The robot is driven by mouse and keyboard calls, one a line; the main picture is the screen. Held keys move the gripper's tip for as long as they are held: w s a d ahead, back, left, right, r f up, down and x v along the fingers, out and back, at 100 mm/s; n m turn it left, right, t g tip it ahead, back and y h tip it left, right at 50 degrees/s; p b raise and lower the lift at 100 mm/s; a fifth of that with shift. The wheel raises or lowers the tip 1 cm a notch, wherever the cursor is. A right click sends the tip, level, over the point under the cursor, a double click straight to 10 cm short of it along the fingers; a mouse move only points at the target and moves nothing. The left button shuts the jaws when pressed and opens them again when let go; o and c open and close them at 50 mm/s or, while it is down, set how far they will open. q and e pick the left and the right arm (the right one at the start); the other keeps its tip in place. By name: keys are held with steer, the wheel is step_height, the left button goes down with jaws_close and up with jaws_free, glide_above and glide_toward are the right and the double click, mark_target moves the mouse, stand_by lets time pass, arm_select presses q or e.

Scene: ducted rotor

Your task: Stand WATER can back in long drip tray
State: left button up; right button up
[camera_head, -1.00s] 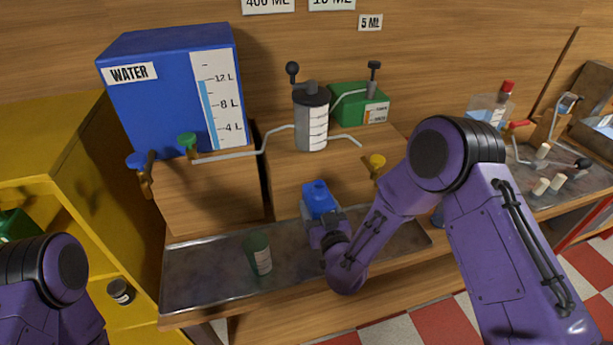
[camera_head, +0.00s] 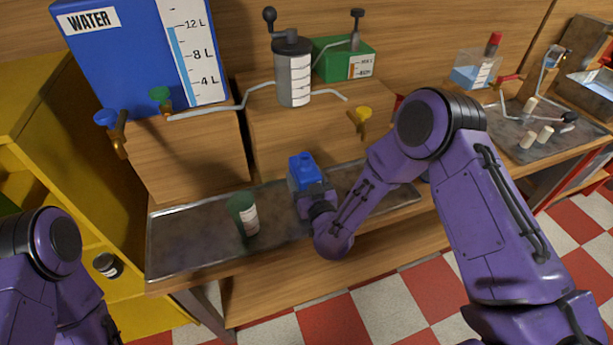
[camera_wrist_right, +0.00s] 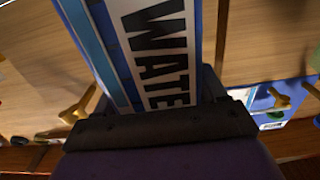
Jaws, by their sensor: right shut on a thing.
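The blue WATER can (camera_head: 305,170) is upright in the head view, over the back part of the long drip tray (camera_head: 190,245). My right gripper (camera_head: 314,194) is shut on it from the front. In the right wrist view the can's white label reading WATER (camera_wrist_right: 160,50) fills the space between the fingers of the gripper (camera_wrist_right: 158,95). The can's base is hidden by my gripper, so I cannot tell whether it touches the tray. A dark green can (camera_head: 243,214) with a white label stands in the tray to the left. My left gripper is out of view.
A big blue WATER tank (camera_head: 140,60) with blue and green taps stands on a wooden block behind the tray. A grey cylinder (camera_head: 293,75), a green tank (camera_head: 343,60) and a yellow tap (camera_head: 363,114) are further right. The tray's left end is clear.

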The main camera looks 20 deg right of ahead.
steer(key=shift+w+a, duration=0.1)
steer(key=shift+w, duration=0.05)
steer(key=shift+f+b, duration=0.6)
steer(key=o, duration=1.8)
steer(key=shift+r, duration=0.1)
steer(key=s+b, duration=0.4)
steer(key=s, duration=0.7)
steer(key=s+d+f+m+g+h, duration=0.1)
steer(key=s+d+f+g, duration=0.25)
steer(key=f, duration=0.35)
steer(key=s+d+f+m+g+h, duration=0.1)
steer(key=s+d+f+m+g, duration=0.15)
steer(key=s+f, duration=0.4)
steer(key=s+d+f+m+g, duration=0.1)
steer(key=s+d+f+g, duration=0.1)
steer(key=s, duration=0.3)
steer(key=s+d+f+m+g+h, duration=0.1)
steer(key=s+d+f+g, duration=0.2)
steer(key=s+f+g, duration=0.1)
steer(key=s+d+f+m+g+h, duration=0.1)
steer(key=s+d+f+g, duration=0.1)
steer(key=s+f, duration=0.2)
steer(key=shift+s+d+f+m+g, duration=0.2)
steer(key=shift+s, duration=0.55)
steer(key=shift+s+d+f+m+g, duration=0.15)
steer(key=shift+s+d+g, duration=0.05)
steer(key=shift+s, duration=0.55)
